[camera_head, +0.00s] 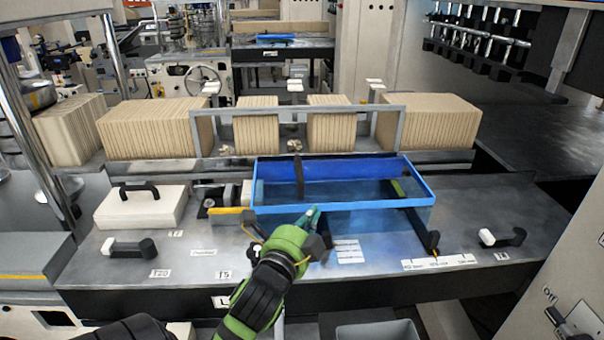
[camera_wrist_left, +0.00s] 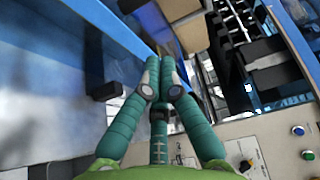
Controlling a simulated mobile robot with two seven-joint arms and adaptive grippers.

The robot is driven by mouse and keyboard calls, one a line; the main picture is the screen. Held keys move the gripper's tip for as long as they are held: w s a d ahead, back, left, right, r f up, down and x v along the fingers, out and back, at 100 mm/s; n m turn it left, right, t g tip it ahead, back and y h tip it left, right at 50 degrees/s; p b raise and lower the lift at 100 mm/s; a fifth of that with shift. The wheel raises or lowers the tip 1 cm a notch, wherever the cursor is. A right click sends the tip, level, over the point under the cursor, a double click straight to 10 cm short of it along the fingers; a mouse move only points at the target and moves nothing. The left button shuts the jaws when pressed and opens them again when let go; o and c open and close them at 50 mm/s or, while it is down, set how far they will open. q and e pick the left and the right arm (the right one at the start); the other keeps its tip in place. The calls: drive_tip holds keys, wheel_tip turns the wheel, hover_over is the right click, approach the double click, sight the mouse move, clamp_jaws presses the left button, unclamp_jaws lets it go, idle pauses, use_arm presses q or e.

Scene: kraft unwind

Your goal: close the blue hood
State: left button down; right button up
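The blue hood (camera_head: 345,207) is a see-through blue cover with a bright blue frame, at the middle of the machine table in the head view. Its front rim stands above the tabletop, and blue-tinted panel shows below it. In the left wrist view, a blue frame edge (camera_wrist_left: 122,28) and a bluish panel lie to the left of the fingers. My left gripper (camera_head: 316,212) is at the hood's front rim, left of its middle; I cannot tell whether it touches. In the left wrist view its green fingertips (camera_wrist_left: 161,62) are together, with nothing visible between them. My right gripper is not in view.
A white block with a black handle (camera_head: 141,205) stands on the left of the table. Black handles (camera_head: 130,247) (camera_head: 502,238) sit near the front corners. Rows of brown kraft stacks (camera_head: 157,128) stand behind. A control panel with buttons (camera_wrist_left: 298,131) shows in the wrist view.

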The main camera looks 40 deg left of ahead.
sight(310, 202)
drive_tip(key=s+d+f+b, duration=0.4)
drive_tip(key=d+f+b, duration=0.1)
use_arm(q)
drive_tip(key=x, duration=0.2)
drive_tip(key=p+x, duration=0.1)
drive_tip(key=x, duration=0.2)
drive_tip(key=r+p+x, duration=0.1)
drive_tip(key=x, duration=0.2)
drive_tip(key=shift+w, duration=0.3)
drive_tip(key=shift+w+a+p, duration=0.15)
drive_tip(key=shift+w+p, duration=0.05)
drive_tip(key=shift+p, duration=0.25)
drive_tip(key=s, duration=0.1)
drive_tip(key=s+a, duration=0.1)
drive_tip(key=s+p, duration=0.1)
drive_tip(key=shift+s+a, duration=0.2)
drive_tip(key=shift+a, duration=0.1)
drive_tip(key=shift+s+f, duration=0.1)
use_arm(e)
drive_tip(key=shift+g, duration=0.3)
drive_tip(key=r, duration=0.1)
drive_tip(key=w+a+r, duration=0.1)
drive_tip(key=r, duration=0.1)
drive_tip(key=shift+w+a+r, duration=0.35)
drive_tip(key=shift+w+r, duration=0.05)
use_arm(q)
drive_tip(key=shift+f, duration=0.1)
